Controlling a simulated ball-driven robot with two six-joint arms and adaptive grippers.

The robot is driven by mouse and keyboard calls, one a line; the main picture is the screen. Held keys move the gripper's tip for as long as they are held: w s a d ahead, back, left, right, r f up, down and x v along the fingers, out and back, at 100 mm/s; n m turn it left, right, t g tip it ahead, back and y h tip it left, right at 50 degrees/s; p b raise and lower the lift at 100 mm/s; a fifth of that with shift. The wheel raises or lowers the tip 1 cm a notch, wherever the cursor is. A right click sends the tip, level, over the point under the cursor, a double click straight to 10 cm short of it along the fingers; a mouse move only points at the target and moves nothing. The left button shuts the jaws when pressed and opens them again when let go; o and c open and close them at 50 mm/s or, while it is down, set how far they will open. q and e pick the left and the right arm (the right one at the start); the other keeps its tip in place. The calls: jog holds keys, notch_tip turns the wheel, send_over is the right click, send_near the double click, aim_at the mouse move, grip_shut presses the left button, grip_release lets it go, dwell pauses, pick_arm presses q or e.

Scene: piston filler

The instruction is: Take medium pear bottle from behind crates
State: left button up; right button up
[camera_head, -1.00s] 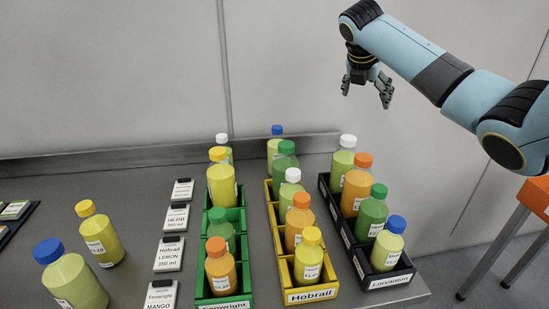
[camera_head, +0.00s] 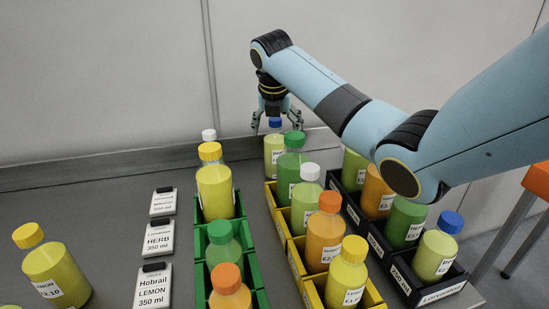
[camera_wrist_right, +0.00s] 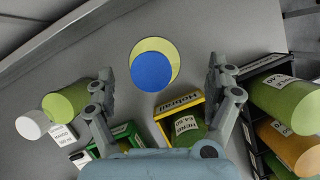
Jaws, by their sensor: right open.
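The pear bottle (camera_head: 274,152), pale yellow-green with a blue cap, stands upright behind the yellow Hobrail crate (camera_head: 271,194). In the right wrist view its blue cap (camera_wrist_right: 152,72) is seen from above, with the yellow-green body around it. My right gripper (camera_head: 274,122) is open above this bottle, with its fingers on either side of the cap. In the right wrist view the open fingers (camera_wrist_right: 160,82) lie left and right of the bottle, apart from it. I cannot read this bottle's label. My left gripper is not in view.
Green (camera_head: 254,268) and black (camera_head: 449,289) crates flank the yellow one, holding several bottles. A white-capped bottle (camera_wrist_right: 32,125) stands behind the green crate. The back ledge (camera_head: 100,170) runs close behind. Label cards (camera_head: 160,238) and a yellow-capped bottle (camera_head: 53,270) are at left.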

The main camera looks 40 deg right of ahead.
aim_at(275, 140)
jog(key=x, duration=0.4)
jog(key=shift+a, duration=0.4)
jog(key=shift+w+d+f, duration=0.15)
jog(key=shift+w+f, duration=0.05)
jog(key=shift+f, duration=0.35)
jog(key=c, duration=1.6)
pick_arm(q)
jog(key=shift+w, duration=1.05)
pick_arm(e)
jog(key=shift+r, duration=0.1)
jog(key=shift+c, duration=0.4)
jog(key=shift+r, duration=0.1)
